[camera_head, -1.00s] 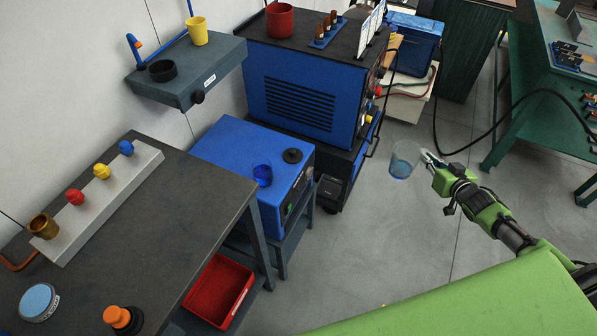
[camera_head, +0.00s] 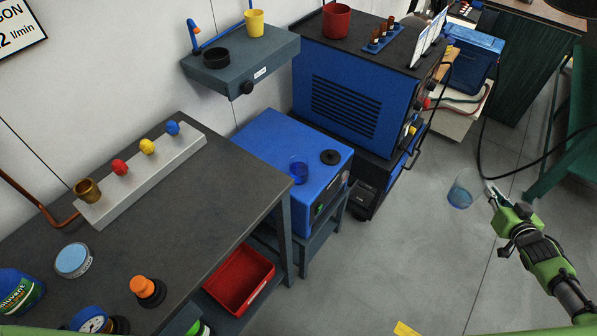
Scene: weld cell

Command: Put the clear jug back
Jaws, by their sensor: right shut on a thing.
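The clear jug (camera_head: 460,194) is a see-through vessel with some blue liquid low in it. It is held up over the grey floor, to the right of the blue welding machine, a little tilted. My right gripper (camera_head: 490,193) is shut on its right side. A small blue see-through cup (camera_head: 298,171) stands on the low blue box (camera_head: 270,145), well to the left of the jug. My left gripper is out of view.
A dark workbench (camera_head: 215,205) at the left bears a valve rail (camera_head: 140,180), a round tin (camera_head: 73,260) and an orange-topped item (camera_head: 147,290). A red tray (camera_head: 240,278) sits below it. A wall shelf (camera_head: 240,65) holds a yellow cup (camera_head: 255,22). Floor ahead is open.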

